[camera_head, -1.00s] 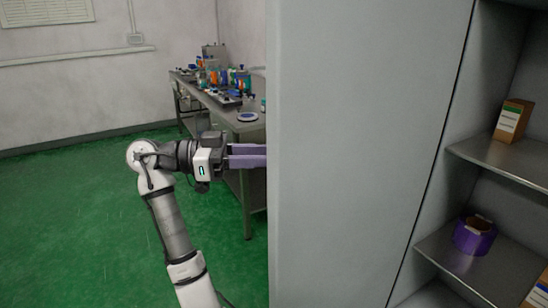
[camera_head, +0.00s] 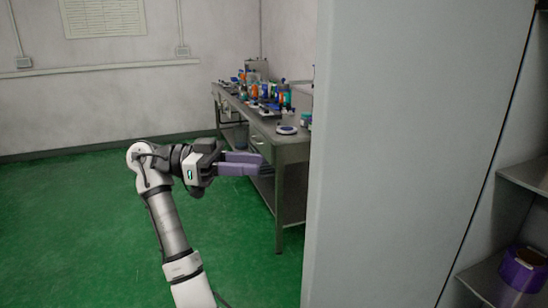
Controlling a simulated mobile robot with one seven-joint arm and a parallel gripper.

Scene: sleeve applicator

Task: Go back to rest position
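My gripper (camera_head: 258,163) is held out to the right from my raised arm, over the green floor in front of the bench. Its two purple fingers are in full view and nothing shows between them. A small gap between the fingers seems to show, but they overlap at this angle, so I cannot tell how far apart they are. The arm is bent at the wrist, with the forearm rising from the bottom of the picture.
A large grey cabinet panel (camera_head: 415,140) stands close on the right, a short way from my fingertips. Behind it are shelves with a purple roll (camera_head: 523,268). A metal bench (camera_head: 290,150) holds several bottles and a round blue-white dish (camera_head: 287,130). Green floor is clear on the left.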

